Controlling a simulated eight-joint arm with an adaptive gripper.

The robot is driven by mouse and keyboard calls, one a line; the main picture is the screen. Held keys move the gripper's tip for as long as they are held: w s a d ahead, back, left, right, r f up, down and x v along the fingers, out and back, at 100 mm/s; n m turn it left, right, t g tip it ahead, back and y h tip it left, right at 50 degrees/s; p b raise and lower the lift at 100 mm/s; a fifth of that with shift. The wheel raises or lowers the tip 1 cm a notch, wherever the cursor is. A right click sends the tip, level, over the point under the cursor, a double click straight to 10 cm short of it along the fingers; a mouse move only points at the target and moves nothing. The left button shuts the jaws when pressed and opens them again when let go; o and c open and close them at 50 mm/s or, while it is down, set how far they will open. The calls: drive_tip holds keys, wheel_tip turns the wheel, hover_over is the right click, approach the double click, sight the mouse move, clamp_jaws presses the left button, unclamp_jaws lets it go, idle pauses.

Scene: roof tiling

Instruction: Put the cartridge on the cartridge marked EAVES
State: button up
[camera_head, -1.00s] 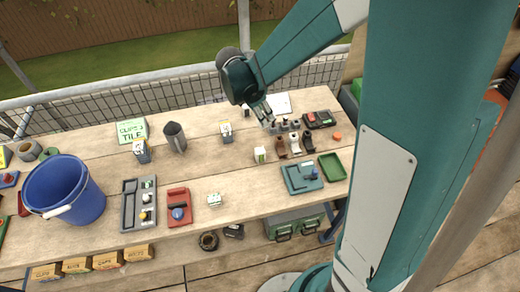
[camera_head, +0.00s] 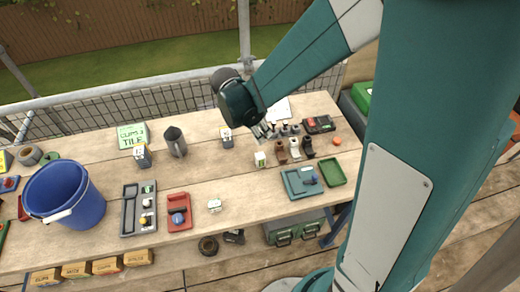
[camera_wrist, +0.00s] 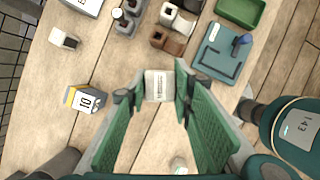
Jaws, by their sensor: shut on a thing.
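My gripper (camera_head: 265,135) is above the back middle of the workbench. In the wrist view its green fingers (camera_wrist: 157,88) are closed on a small pale cartridge (camera_wrist: 159,86) with grey print on top, too small to read. In the head view the fingers mostly hide it. A white block with a green mark (camera_head: 260,159) stands on the bench just below the gripper, apart from it; in the wrist view I cannot tell it from the held piece. Another small white block (camera_head: 214,205) lies nearer the front. I cannot read the EAVES mark on either.
Brown, white and black fittings (camera_head: 294,149) stand close to the right of the gripper. A teal tray (camera_head: 291,190) and green tray (camera_head: 334,172) lie at right. A grey-yellow box (camera_head: 226,135) stands to the left. Bare wood lies at front centre.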

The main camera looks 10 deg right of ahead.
drive_tip(key=shift+f, duration=2.3)
drive_tip(key=shift+f, duration=0.1)
drive_tip(key=shift+f, duration=2)
drive_tip(key=shift+f+b, duration=0.15)
drive_tip(key=shift+b, duration=0.25)
drive_tip(key=o, duration=0.9)
drive_tip(key=shift+c, duration=0.2)
drive_tip(key=shift+o, duration=0.3)
drive_tip(key=shift+r, duration=0.25)
drive_tip(key=p+v, duration=0.1)
drive_tip(key=v, duration=1.1)
drive_tip(key=shift+a+f, duration=0.1)
